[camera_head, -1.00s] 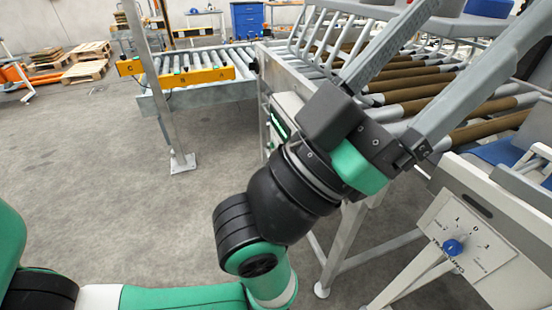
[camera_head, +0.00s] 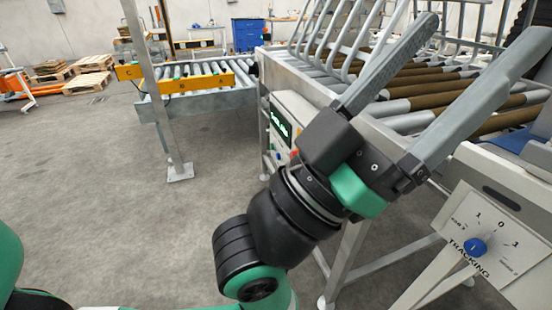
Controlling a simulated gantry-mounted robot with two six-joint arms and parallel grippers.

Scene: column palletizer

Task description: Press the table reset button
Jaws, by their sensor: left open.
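My left gripper (camera_head: 482,38) is open, its two long grey fingers spread apart and pointing up and right over the roller table (camera_head: 285,62). I see nothing between the fingers. Below and left of it, a control panel (camera_head: 282,105) with a lit green display (camera_head: 280,122) is fixed to the table's side. A small red control (camera_head: 294,153) shows at the panel's edge; the gripper body hides part of the panel. I cannot tell which control is the reset button. My right gripper is not in view.
A white panel marked TRACKING with a blue knob (camera_head: 475,247) is at the lower right. A metal post (camera_head: 160,110) stands on the left before a second roller conveyor with a yellow bar (camera_head: 193,83). The grey floor (camera_head: 100,180) at left is clear.

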